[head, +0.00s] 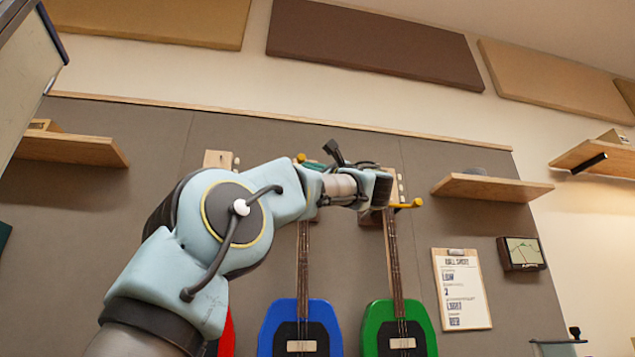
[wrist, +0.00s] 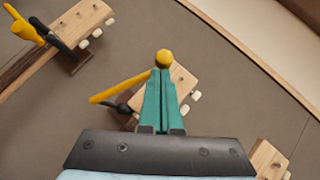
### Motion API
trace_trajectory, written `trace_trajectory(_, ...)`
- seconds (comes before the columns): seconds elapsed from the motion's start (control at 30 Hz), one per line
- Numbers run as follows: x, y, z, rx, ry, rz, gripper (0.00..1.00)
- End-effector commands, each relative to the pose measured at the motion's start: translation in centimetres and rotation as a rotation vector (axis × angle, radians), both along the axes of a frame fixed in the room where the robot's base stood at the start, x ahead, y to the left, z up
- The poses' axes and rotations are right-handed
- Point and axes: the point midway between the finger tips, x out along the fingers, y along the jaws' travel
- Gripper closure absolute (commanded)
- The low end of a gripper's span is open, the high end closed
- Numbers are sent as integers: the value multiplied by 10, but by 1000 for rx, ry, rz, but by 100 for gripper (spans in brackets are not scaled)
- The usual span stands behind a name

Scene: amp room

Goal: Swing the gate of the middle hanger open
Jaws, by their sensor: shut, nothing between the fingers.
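The middle hanger holds the blue guitar (head: 300,330); its headstock (wrist: 182,78) shows behind my fingers in the wrist view. The hanger's yellow gate (wrist: 118,90) runs left of my fingers and passes behind them. A yellow knob (wrist: 164,58) sits right at the fingertips; it also shows in the head view (head: 300,158). My gripper (wrist: 161,72) has its green fingers together, with nothing between them. In the head view my gripper (head: 308,163) is at the knob, and my arm hides much of this hanger. I cannot tell whether the fingers touch the knob or gate.
The green guitar (head: 400,335) hangs to the right, with its yellow gate (head: 405,204) sticking out. The left hanger's yellow gate (wrist: 22,22) is at the wrist view's upper left. Wooden shelves (head: 490,188) flank the panel. A clipboard (head: 461,290) hangs at right.

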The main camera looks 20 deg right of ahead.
Motion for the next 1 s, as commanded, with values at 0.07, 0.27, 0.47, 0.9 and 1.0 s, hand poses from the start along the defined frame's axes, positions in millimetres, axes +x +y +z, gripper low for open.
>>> trace_trajectory(0.07, 1, 4, 5, -76, 9, -2, 100)
trace_trajectory(0.27, 3, 18, 15, -249, 29, -1, 100)
trace_trajectory(0.47, 3, 26, 18, -340, 39, 0, 100)
trace_trajectory(0.9, 4, 36, 20, -459, 51, 0, 100)
trace_trajectory(1.0, 4, 38, 20, -477, 53, 1, 100)
